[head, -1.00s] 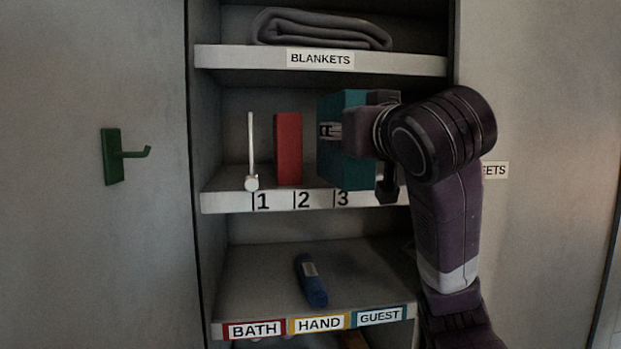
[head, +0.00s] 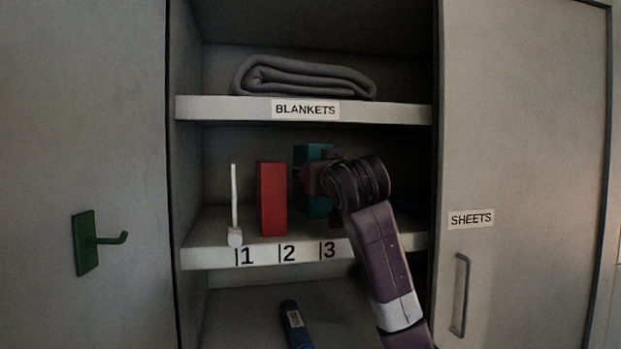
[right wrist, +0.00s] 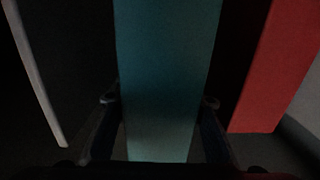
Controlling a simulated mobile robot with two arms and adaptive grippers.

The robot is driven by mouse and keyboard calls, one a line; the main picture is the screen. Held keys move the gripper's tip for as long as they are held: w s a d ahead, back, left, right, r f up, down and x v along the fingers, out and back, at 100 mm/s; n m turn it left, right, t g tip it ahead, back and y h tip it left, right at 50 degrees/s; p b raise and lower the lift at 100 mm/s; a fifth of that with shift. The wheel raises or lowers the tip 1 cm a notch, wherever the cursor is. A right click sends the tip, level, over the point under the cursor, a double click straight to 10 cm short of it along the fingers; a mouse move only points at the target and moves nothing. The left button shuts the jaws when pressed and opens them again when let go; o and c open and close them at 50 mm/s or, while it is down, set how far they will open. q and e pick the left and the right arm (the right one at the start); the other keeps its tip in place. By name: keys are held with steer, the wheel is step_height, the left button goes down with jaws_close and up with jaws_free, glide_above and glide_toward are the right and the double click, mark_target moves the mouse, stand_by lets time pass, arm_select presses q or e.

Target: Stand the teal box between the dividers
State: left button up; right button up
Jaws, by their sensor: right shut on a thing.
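The teal box (head: 318,152) is upright on the middle shelf level, right of the red box and behind slot labels 2 and 3. My right gripper (right wrist: 160,100) is shut on it, one finger on each side. My arm hides much of the box in the head view; whether its base touches the shelf I cannot tell. A thin white upright divider (head: 234,200) stands left of the red box. In the right wrist view, a dark panel with a pale edge (right wrist: 40,85) is left of the teal box (right wrist: 165,60), apart from it. My left gripper is out of view.
The red box (head: 272,198) stands between the white divider and the teal box, with a gap to the teal box. The blankets shelf (head: 390,112) is above. A blue item (head: 295,325) lies on the shelf below. A green hook (head: 85,243) is at left.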

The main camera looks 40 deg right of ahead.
steer(key=shift+x, duration=0.9)
steer(key=shift+f+p, duration=0.7)
steer(key=shift+f, duration=0.75)
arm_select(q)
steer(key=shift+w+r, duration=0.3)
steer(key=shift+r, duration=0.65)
arm_select(e)
steer(key=shift+f, duration=0.15)
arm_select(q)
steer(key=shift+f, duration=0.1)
arm_select(e)
steer(key=shift+a+f, duration=0.1)
steer(key=shift+f, duration=0.2)
steer(key=o, duration=1.5)
